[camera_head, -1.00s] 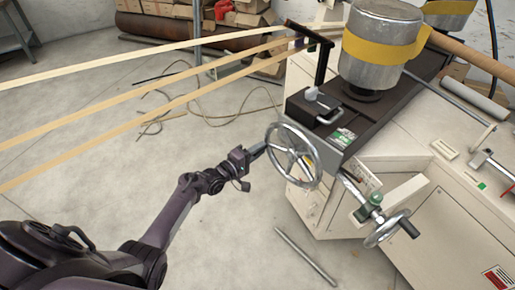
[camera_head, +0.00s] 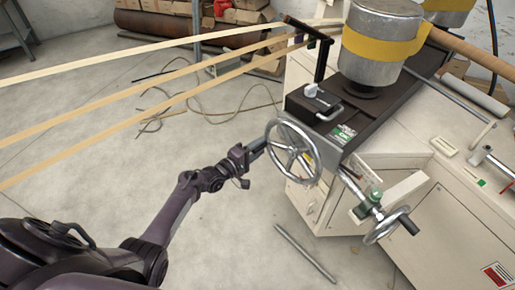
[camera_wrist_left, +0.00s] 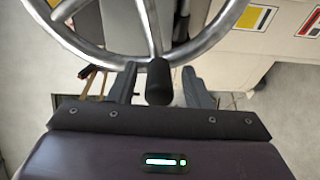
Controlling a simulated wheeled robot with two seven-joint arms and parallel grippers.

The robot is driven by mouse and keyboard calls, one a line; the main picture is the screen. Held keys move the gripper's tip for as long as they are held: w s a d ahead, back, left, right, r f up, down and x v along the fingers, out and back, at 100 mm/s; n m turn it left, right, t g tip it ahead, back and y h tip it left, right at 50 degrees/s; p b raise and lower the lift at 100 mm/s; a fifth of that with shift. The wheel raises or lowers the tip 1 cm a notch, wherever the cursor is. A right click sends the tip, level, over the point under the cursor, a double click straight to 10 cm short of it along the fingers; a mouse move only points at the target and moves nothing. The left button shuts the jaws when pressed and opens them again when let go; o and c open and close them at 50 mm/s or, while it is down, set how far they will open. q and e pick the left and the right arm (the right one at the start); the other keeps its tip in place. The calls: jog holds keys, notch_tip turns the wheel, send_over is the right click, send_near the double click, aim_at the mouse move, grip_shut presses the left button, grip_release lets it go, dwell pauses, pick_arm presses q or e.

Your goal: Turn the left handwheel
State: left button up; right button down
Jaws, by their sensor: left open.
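The left handwheel (camera_head: 273,134) is a chrome spoked wheel on the near left side of the winder. It fills the top of the left wrist view (camera_wrist_left: 192,48). Its dark handle knob (camera_wrist_left: 158,82) sits between the two fingers of my left gripper (camera_wrist_left: 159,88) in that view, with a gap seen on both sides. In the head view my left gripper (camera_head: 256,149) is at the left rim of the wheel. It is open. My right gripper is not in view.
A second, smaller handwheel (camera_head: 386,226) is mounted lower right on the cream machine cabinet (camera_head: 430,240). A metal drum with a yellow band (camera_head: 383,42) stands on top. Tan strips (camera_head: 130,92) run in from the left. A metal rod (camera_head: 305,252) lies on the floor, which is otherwise mostly clear here.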

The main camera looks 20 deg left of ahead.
pick_arm(q)
jog(key=v, duration=0.7)
jog(key=shift+s+a, duration=0.2)
jog(key=shift+s, duration=0.2)
jog(key=s+d+f+m+g+y, duration=0.1)
jog(key=s+d+f+m+g, duration=0.15)
jog(key=s+f, duration=0.5)
jog(key=s+d+f+m+g+y, duration=0.1)
jog(key=s+f+m+g+y, duration=0.2)
jog(key=f, duration=0.8)
jog(key=s+d+f+m+g, duration=0.1)
jog(key=s+d+f+g, duration=0.1)
jog(key=s+f, duration=0.6)
jog(key=s+d+f+m+g+y, duration=0.1)
jog(key=s+f+m+g, duration=0.3)
jog(key=s, duration=1)
jog(key=s+d+f+m+g+y, duration=0.1)
jog(key=s+f+m+g, duration=0.3)
jog(key=s+f, duration=0.6)
jog(key=s+m+y, duration=0.1)
jog(key=s, duration=0.3)
jog(key=shift+w, duration=0.1)
